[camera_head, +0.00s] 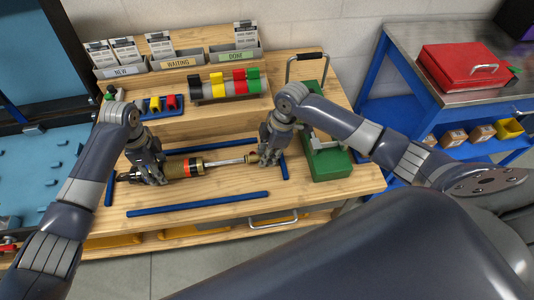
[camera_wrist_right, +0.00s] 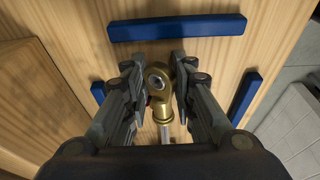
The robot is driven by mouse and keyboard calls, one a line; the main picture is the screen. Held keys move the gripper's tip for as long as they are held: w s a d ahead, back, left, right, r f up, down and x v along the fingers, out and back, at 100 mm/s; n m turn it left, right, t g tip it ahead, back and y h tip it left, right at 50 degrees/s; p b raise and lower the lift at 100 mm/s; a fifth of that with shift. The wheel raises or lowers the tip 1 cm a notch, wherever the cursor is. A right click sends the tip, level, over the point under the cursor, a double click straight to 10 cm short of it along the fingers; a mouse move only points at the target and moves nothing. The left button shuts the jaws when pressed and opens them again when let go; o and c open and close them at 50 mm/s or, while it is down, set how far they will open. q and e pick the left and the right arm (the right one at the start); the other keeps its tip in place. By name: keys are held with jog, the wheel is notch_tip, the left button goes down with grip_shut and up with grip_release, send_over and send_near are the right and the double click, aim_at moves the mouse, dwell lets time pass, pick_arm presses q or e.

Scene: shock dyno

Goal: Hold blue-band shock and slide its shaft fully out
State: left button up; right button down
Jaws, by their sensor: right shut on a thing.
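A gold shock (camera_head: 184,168) lies across the wooden bench. The band I see on its body is orange-red beside a black one; I see no blue band. Its bright shaft (camera_head: 225,161) shows between the body and the gold end eye at the right. My left gripper (camera_head: 155,178) is over the left part of the body, with fingers down around it; whether they are closed is unclear. My right gripper (camera_head: 262,160) is shut on the end eye. In the right wrist view the gold end eye (camera_wrist_right: 158,78) sits between its two fingers (camera_wrist_right: 158,88).
Blue strips (camera_head: 198,204) frame the shock on the bench. A green device (camera_head: 326,160) with a handle stands right of my right gripper. Behind are a rack of coloured rings (camera_head: 225,85) and labelled card trays (camera_head: 178,63). A red toolbox (camera_head: 465,68) is on the side table.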

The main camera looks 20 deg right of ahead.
pick_arm(q)
jog(key=shift+a+f, duration=0.1)
jog(key=shift+a, duration=0.3)
pick_arm(e)
jog(key=c, duration=1.4)
grip_release()
jog(key=shift+s+d+f, duration=0.25)
jog(key=shift+f, duration=0.05)
jog(key=shift+o, duration=0.2)
jog(key=shift+a, duration=0.1)
pick_arm(q)
jog(key=shift+d, duration=0.2)
pick_arm(e)
jog(key=shift+w+a+r, duration=0.1)
pick_arm(q)
jog(key=shift+d, duration=0.2)
pick_arm(e)
notch_tip(320, 180, up, 2)
jog(key=shift+w+r, duration=0.1)
jog(key=a+v, duration=0.1)
jog(key=v, duration=0.7)
jog(key=shift+w+a+r, duration=0.15)
jog(key=shift+w+a, duration=0.15)
jog(key=shift+a, duration=0.15)
pick_arm(q)
jog(key=o, duration=1.6)
pick_arm(e)
jog(key=shift+d, duration=0.1)
